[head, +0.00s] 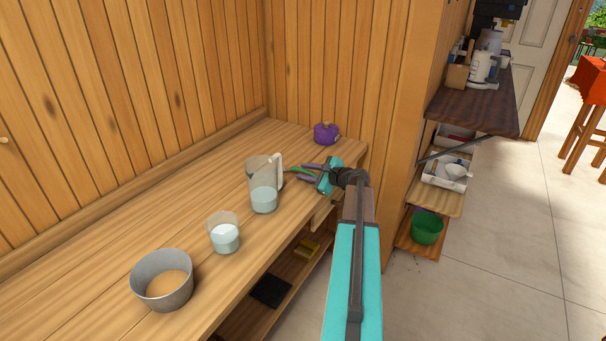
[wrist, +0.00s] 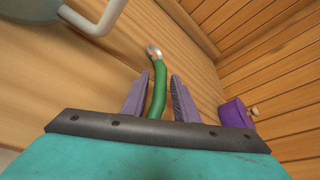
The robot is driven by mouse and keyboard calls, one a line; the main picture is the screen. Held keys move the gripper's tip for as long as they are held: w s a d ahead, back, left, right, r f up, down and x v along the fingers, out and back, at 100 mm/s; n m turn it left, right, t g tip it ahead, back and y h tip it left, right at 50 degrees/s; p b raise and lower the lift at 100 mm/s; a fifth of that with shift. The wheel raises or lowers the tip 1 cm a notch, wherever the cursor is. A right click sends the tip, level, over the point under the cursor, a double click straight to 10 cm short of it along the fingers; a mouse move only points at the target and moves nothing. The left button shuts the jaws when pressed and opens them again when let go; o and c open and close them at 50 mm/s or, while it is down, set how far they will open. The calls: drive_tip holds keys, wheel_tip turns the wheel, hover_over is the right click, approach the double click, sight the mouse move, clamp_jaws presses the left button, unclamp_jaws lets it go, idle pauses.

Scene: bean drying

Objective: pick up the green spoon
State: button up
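The green spoon (wrist: 159,88) lies on the wooden counter in the wrist view, its silver end pointing away from me and its green handle reaching back between my fingers. In the head view a part of the green spoon (head: 297,170) shows beside the glass pitcher, partly hidden by it. My gripper (wrist: 162,95) is open, with one purple finger on each side of the green handle and gaps between them. In the head view my gripper (head: 306,172) is low over the counter, right of the pitcher. Whether the fingers touch the counter is unclear.
A glass pitcher (head: 263,198) with a white handle stands close left of my gripper. A purple pot (head: 326,133) stands behind it near the wall. A glass of white liquid (head: 224,236) and a grey bowl (head: 151,277) stand nearer on the counter (head: 180,205).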

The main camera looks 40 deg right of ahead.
sight(306, 170)
idle(0.5)
clamp_jaws()
drive_tip(key=shift+r, duration=0.1)
drive_tip(key=shift+r+b, duration=0.6)
drive_tip(key=shift+r, duration=0.8)
drive_tip(key=shift+s+a+r, duration=0.1)
drive_tip(key=shift+s+r, duration=0.15)
drive_tip(key=s+a+b, duration=0.1)
drive_tip(key=s+a, duration=0.1)
drive_tip(key=s, duration=0.5)
drive_tip(key=s+a+r+b, duration=0.1)
drive_tip(key=s+a+b, duration=0.1)
drive_tip(key=s, duration=0.6)
drive_tip(key=shift+r, duration=0.25)
